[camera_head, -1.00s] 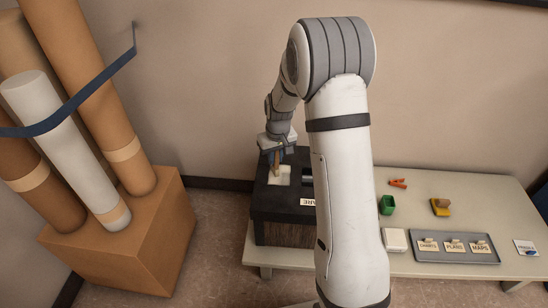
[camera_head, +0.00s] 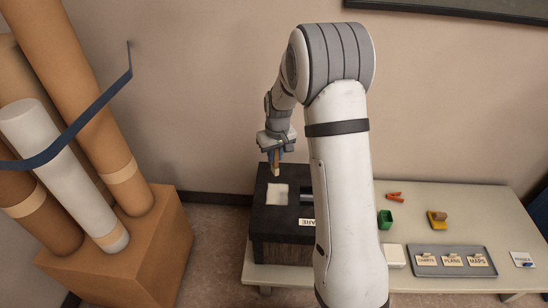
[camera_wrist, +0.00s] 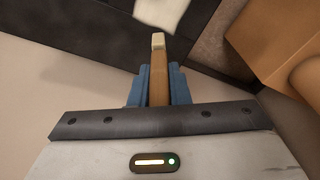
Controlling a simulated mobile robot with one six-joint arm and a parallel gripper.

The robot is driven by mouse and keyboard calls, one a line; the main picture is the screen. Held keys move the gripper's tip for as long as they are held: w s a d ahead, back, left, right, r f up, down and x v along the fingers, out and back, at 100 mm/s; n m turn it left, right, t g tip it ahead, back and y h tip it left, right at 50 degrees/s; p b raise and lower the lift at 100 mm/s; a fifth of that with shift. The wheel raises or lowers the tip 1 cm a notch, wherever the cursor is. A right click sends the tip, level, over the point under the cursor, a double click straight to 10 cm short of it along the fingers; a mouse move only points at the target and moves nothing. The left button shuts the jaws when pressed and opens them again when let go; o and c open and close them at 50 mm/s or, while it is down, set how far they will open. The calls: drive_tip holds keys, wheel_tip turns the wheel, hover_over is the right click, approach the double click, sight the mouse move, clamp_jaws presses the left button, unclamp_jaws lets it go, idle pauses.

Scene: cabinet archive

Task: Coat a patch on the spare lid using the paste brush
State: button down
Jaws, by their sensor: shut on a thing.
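The spare lid (camera_head: 262,219) is the black top of a box at the left end of the low table. A pale, roughly square patch (camera_head: 277,195) lies on it. My gripper (camera_head: 274,157) is above the far part of the lid, shut on the paste brush (camera_head: 276,167). In the wrist view the brush (camera_wrist: 158,75) has a wooden handle and a pale tip, held between the blue fingers of my gripper (camera_wrist: 158,88). The tip is just short of the pale patch (camera_wrist: 162,10) in that view and looks apart from it. My arm hides the lid's right part.
On the table (camera_head: 455,208) are a green cup (camera_head: 385,219), a red-orange clip (camera_head: 395,197), a yellow item (camera_head: 437,218), a white block (camera_head: 394,256) and a grey tray (camera_head: 425,270) with labelled cards. A cardboard box (camera_head: 130,255) with tall tubes stands at left.

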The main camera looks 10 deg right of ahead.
drive_tip(key=shift+r+p, duration=0.75)
drive_tip(key=shift+r, duration=0.7)
